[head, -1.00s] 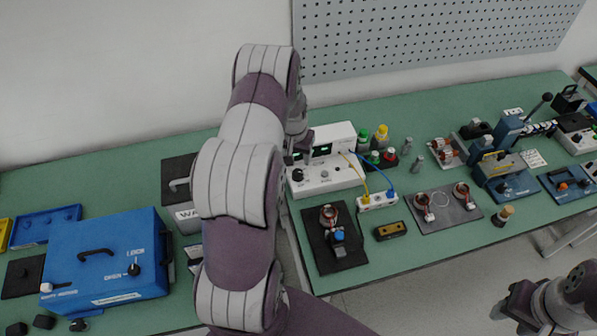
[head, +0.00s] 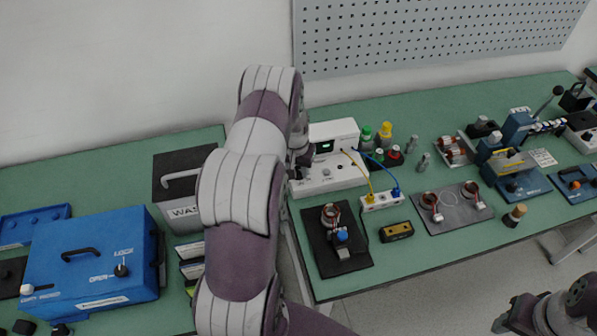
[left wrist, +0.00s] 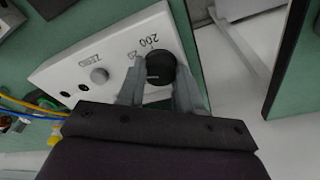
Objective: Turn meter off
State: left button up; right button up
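The meter (head: 325,178) is a white box on the green bench, with a lit green display (head: 325,147). Its black round knob (left wrist: 160,67) shows in the left wrist view, with a white pointer line and scale figures such as 200 beside it. My left gripper (head: 301,165) is over the meter's left end. In the left wrist view its fingers (left wrist: 159,85) stand apart, one on each side of the knob and close to it; whether they press on it is unclear. My right gripper (head: 510,318) is at the lower right, away from the meter; its fingers are not clear.
Yellow and blue leads run from the meter to a white terminal block (head: 381,201). A black plate with a coil (head: 338,240) lies in front.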

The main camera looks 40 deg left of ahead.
pick_arm(q)
jog(key=shift+c, duration=0.6)
jog(key=shift+r+n+p, duration=0.1)
jog(key=shift+n+p, duration=0.2)
jog(key=shift+n, duration=0.5)
jog(key=shift+w+n, duration=0.1)
jog(key=shift+n, duration=0.8)
jog(key=n+b, duration=0.1)
jog(key=n, duration=0.2)
jog(key=n+g+b, duration=0.1)
jog(key=n+b, duration=0.1)
jog(key=n+y+b, duration=0.1)
jog(key=n+b, duration=0.1)
jog(key=n, duration=0.1)
jog(key=shift+f+n, duration=0.3)
jog(key=shift+f, duration=0.1)
jog(key=shift+d+r+n+g, duration=0.1)
jog(key=shift+r+n+g, duration=0.15)
jog(key=shift+n, duration=0.25)
jog(key=o, duration=0.6)
jog(key=shift+o, duration=0.9)
jog(key=shift+r, duration=0.1)
